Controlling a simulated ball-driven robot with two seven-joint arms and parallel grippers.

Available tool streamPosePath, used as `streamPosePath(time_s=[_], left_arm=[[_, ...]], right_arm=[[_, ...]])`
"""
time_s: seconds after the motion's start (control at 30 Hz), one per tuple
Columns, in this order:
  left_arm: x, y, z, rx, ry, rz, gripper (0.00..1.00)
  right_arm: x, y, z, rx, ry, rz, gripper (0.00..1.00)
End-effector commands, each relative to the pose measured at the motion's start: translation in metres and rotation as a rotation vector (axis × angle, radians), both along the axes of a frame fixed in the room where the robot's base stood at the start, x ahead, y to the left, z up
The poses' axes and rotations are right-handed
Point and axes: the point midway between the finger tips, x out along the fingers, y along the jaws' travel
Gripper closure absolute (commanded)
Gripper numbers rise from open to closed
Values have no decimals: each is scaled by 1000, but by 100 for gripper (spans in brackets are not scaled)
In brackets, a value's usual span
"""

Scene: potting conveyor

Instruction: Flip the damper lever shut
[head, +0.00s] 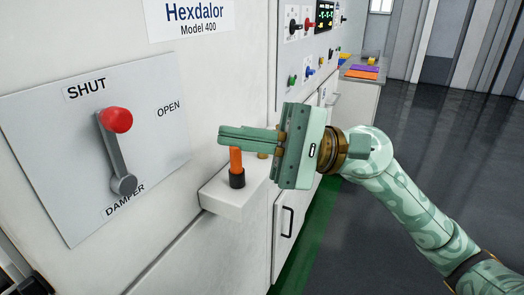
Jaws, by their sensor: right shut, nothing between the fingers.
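The damper lever (111,150) is a grey arm with a red ball knob (117,120) at its top end. It pivots at a grey hub near the bottom of a grey plate (50,150) on the white machine. The plate reads SHUT above the knob, OPEN to the right and DAMPER below. The lever stands nearly upright, leaning slightly left, with the knob just below SHUT. My right gripper (222,136) is shut and empty, to the right of the plate and apart from the lever, fingers pointing left. My left gripper is not in view.
Below my right gripper, a white ledge (222,203) juts from the machine and carries an orange peg (236,160) in a black base. A control panel (310,35) with knobs is farther back. A counter (350,85) with coloured items stands beyond. Open grey floor lies right.

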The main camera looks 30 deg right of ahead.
Motion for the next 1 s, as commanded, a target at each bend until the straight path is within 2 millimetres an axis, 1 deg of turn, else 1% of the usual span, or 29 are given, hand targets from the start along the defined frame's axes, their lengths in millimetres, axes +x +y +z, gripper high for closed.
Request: streamPosePath(time_s=[0.03, 0.1, 0.2, 0.3, 0.73, 0.9, 1.0], left_arm=[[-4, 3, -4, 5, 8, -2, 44], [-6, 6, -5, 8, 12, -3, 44], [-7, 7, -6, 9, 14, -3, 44], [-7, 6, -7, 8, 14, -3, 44], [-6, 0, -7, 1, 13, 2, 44], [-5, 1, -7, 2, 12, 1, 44], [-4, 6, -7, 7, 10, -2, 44]], right_arm=[[-1, -8, -7, 0, 5, -1, 100], [-4, -17, -8, 0, 5, -1, 100], [-8, -25, -10, -1, 3, -1, 100], [-10, -30, -10, 0, -1, 0, 100], [-10, -30, -9, 0, -1, 0, 100], [-10, -30, -9, 0, -1, 0, 100], [-10, -30, -9, 0, -1, 0, 100]])
